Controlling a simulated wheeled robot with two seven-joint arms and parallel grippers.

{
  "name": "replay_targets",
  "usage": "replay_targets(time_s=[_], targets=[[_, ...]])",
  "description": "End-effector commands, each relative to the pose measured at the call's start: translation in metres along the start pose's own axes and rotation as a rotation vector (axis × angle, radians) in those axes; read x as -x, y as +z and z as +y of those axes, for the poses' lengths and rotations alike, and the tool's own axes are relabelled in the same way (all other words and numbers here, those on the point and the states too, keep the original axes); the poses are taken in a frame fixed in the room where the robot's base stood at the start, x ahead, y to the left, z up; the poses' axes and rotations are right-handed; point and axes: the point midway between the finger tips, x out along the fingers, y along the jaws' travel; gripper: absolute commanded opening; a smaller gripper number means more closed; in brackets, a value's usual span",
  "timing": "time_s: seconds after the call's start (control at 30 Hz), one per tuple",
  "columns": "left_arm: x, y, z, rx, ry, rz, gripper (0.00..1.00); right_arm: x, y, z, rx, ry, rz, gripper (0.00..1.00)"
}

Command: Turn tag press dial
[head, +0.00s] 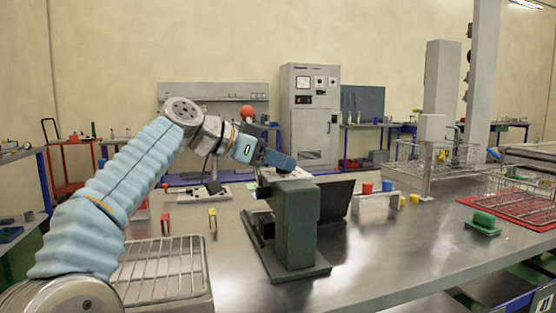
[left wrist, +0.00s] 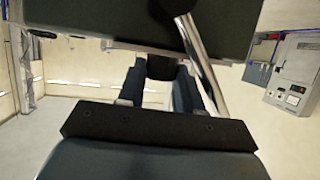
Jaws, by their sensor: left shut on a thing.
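The tag press (head: 295,225) is a dark green upright block on a flat base, standing on the metal table. Its light top plate (head: 285,175) shows just below my left gripper (head: 280,161). My left gripper reaches the press top from the left. In the left wrist view, the two fingers of my left gripper (left wrist: 160,88) are shut on a dark round knob, the dial (left wrist: 160,67), under a dark plate. In the head view the dial is hidden by the gripper. My right gripper is in neither view.
A wire rack (head: 165,265) lies at the table's front left.

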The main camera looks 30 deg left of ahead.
Motion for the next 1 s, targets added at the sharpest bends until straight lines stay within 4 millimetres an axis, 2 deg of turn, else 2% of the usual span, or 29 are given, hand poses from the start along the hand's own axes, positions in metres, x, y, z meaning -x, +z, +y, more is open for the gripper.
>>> replay_targets(time_s=[0.17,0.2,0.33,0.6,0.73,0.87,1.0], targets=[[-0.001,0.003,0.0,0.002,0.001,-0.007,0.04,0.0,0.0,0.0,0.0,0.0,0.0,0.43],[-0.001,0.003,0.0,0.002,0.001,-0.007,0.41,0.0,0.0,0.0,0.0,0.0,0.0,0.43],[-0.001,0.002,0.0,0.001,0.0,-0.006,0.6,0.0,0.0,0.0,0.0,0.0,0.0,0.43],[0.0,0.001,0.0,0.001,-0.001,-0.004,0.6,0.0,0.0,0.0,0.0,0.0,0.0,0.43],[0.008,0.001,-0.001,0.001,-0.004,-0.002,0.6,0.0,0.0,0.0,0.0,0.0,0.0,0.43],[0.031,0.001,-0.001,0.001,-0.006,-0.002,0.6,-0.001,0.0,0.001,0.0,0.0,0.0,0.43],[0.067,0.001,-0.002,0.002,-0.007,-0.002,0.6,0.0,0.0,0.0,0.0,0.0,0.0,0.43]])
